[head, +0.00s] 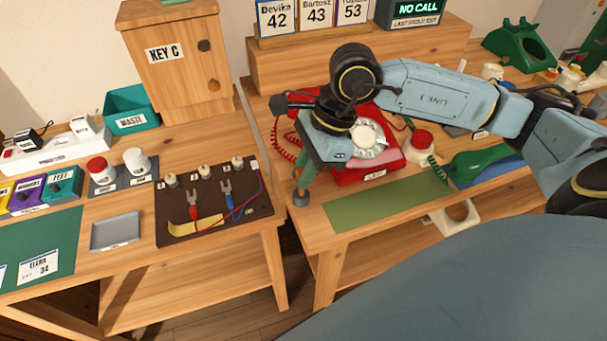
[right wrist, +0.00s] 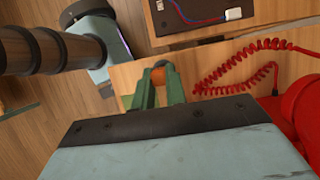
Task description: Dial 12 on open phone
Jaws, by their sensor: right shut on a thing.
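A red phone (head: 390,165) with a white rotary dial (head: 367,139) sits on the right table, partly hidden by my right arm; its handset cannot be made out. Its red coiled cord (head: 283,140) also shows in the right wrist view (right wrist: 245,75). My right gripper (head: 301,190) points down left of the phone, near the table's left front corner, apart from the dial. Its green fingers (right wrist: 157,88) are shut on a small orange and grey piece (right wrist: 159,72). A display (head: 415,14) at the back reads "NO CALL". My left gripper is not in view.
A green phone body (head: 519,42) stands back right; a green handset (head: 480,162) lies nearer. A red-topped piece (head: 422,142) stands right of the red phone. A green mat (head: 385,203) lies clear in front. The left table holds a dark wire board (head: 258,208), across a gap.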

